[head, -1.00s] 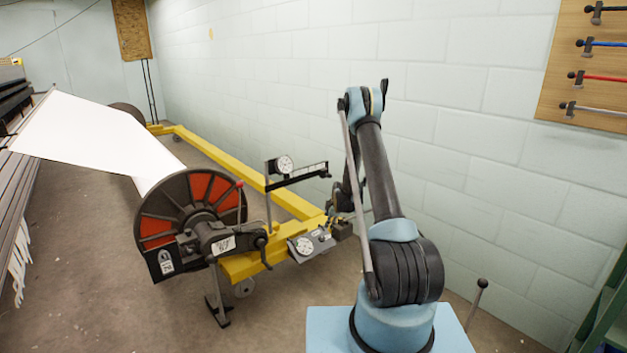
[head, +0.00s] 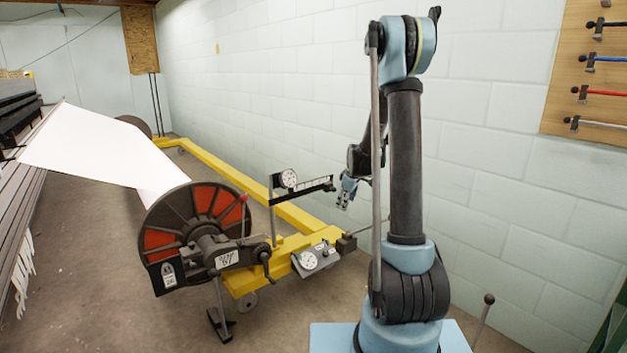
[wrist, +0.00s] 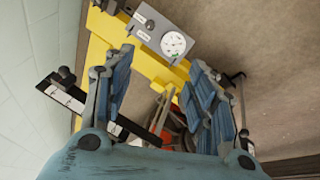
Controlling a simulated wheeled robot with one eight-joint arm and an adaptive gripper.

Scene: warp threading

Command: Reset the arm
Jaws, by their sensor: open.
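My arm stands upright at the right of the head view, its forearm folded down on the far side. Beyond the fingers, the wrist view shows a grey box with a round dial (wrist: 173,43) on the yellow frame.
A reel with red panels (head: 195,235) and white sheet (head: 105,150) stands left of my arm. A block wall (head: 480,150) runs behind and to the right. Bare floor (head: 90,290) is open at lower left.

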